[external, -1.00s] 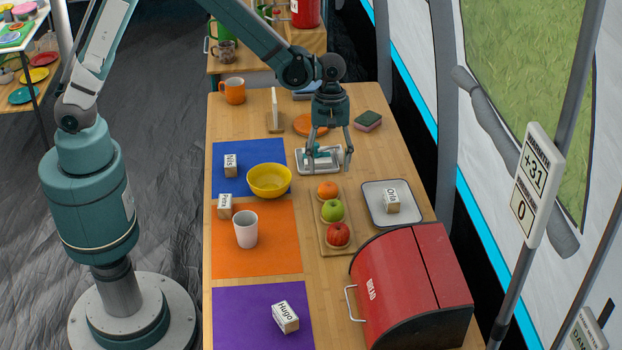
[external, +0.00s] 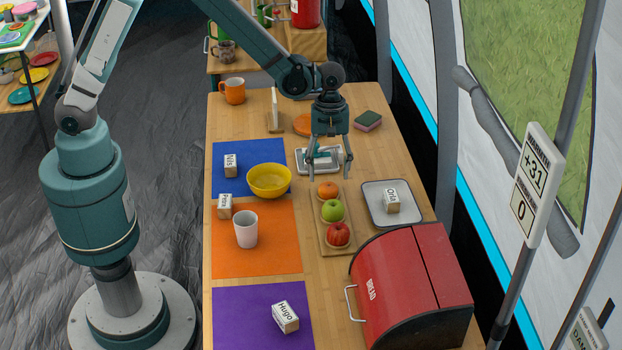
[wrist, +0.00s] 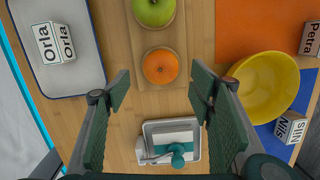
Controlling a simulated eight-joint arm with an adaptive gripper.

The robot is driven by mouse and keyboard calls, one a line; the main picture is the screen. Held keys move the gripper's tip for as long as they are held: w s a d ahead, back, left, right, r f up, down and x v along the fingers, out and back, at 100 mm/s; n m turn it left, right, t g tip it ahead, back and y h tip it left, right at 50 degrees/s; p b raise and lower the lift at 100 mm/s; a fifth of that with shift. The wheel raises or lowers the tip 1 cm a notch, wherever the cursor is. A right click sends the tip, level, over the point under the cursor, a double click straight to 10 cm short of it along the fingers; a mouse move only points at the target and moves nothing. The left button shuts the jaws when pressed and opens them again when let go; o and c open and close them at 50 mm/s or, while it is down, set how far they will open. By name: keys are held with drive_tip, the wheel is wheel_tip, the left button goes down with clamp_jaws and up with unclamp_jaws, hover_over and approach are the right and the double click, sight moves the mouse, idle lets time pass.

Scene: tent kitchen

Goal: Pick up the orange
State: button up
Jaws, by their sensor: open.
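The orange (external: 327,191) sits at the far end of a wooden tray (external: 336,244), beside a green apple (external: 333,210) and a red apple (external: 338,234) in a row. My gripper (external: 329,176) is open and empty, pointing down above and just behind the orange. In the wrist view the orange (wrist: 161,66) lies ahead of the gap between my open fingers (wrist: 160,90), near the picture's middle. The green apple (wrist: 154,10) is beyond it, and the red apple is out of that view.
A white tray with a teal-handled item (wrist: 171,142) lies under my gripper. A yellow bowl (external: 269,181) stands left of the orange. A red bread box (external: 411,290) stands in front.

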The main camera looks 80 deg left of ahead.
sight(328, 184)
drive_tip(key=shift+s+d+f+b, duration=0.15)
drive_tip(key=shift+f+b, duration=0.1)
drive_tip(key=shift+f, duration=0.6)
drive_tip(key=shift+w+d+f+b, duration=0.15)
drive_tip(key=shift+f+b, duration=0.1)
drive_tip(key=shift+f, duration=0.6)
drive_tip(key=shift+s+d+f+b, duration=0.15)
drive_tip(key=shift+f+b, duration=0.1)
drive_tip(key=shift+f, duration=0.6)
drive_tip(key=c, duration=1)
